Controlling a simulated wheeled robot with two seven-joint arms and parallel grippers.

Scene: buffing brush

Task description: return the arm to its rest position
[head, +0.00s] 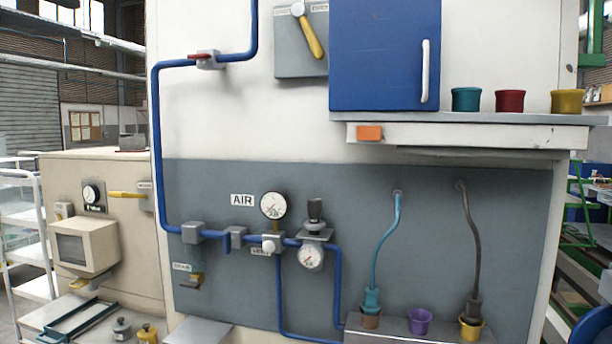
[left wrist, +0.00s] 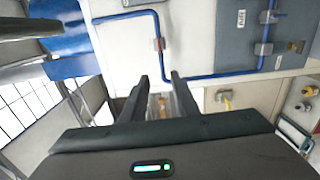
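My left gripper (left wrist: 159,80) shows only in the left wrist view. Its two dark fingers stand apart with a clear gap and nothing between them, so it is open. Beyond the fingertips are a white panel and a blue pipe (left wrist: 205,78), which I see no finger touching. Neither gripper nor arm can be made out in the head view. My right gripper is in no view.
A wall panel carries a blue air pipe (head: 157,130), gauges (head: 273,205) and a blue cabinet (head: 384,55). A shelf (head: 470,118) juts out with teal, red and yellow cups. Below, hoses hang over a ledge with cups (head: 420,321). A beige machine (head: 105,225) stands left.

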